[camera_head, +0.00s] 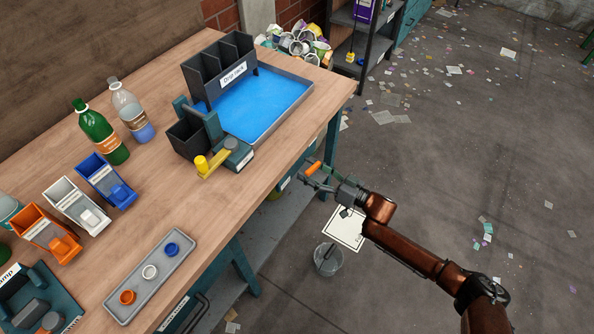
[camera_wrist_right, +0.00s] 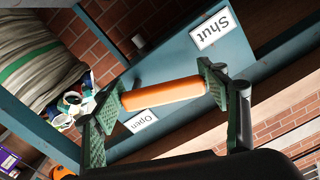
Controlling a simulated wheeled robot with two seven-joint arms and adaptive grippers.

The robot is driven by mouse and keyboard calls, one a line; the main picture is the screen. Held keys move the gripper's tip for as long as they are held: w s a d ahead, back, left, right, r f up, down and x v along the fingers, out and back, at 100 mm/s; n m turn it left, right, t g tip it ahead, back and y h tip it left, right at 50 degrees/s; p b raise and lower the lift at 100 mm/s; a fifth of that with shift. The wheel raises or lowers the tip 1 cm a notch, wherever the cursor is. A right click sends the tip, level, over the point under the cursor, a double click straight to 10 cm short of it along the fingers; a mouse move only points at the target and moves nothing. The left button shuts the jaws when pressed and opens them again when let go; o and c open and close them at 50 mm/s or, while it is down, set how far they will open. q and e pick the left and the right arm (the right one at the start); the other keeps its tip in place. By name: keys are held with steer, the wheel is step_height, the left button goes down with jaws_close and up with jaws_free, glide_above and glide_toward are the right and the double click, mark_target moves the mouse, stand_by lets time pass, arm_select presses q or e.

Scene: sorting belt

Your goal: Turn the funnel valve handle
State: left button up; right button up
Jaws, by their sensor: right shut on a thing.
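The orange valve handle (camera_wrist_right: 163,94) is a short bar lying between the two green padded fingers of my right gripper (camera_wrist_right: 160,96), one finger at each end. In the head view the right gripper (camera_head: 317,177) is beyond the right edge of the workbench, shut on the orange handle (camera_head: 313,168). In the right wrist view a "Shut" sign (camera_wrist_right: 212,29) is on the blue-green panel above the handle, and an "Open" sign (camera_wrist_right: 141,121) is below it. The rest of the valve and the funnel cannot be made out clearly. My left gripper is not in view.
The wooden workbench (camera_head: 200,212) holds bottles, labelled bins, a drip rack (camera_head: 232,80) and a grey tray (camera_head: 187,256) with coloured caps. A bucket (camera_head: 328,260) stands on the floor beside the bench. The floor at right is mostly open, with scattered scraps.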

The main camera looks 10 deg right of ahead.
steer(key=shift+f+n, duration=0.2)
steer(key=shift+n, duration=0.5)
steer(key=shift+f+n, duration=0.15)
steer(key=shift+n, duration=0.25)
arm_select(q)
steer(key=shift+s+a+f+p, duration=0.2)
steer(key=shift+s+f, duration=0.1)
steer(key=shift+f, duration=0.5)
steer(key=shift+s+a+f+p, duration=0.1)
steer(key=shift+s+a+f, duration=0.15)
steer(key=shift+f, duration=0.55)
arm_select(e)
steer(key=shift+d+f+n, duration=0.1)
steer(key=shift+f+n, duration=0.25)
steer(key=shift+n, duration=0.65)
steer(key=shift+f, duration=0.1)
steer(key=o, duration=1.7)
steer(key=v, duration=1.2)
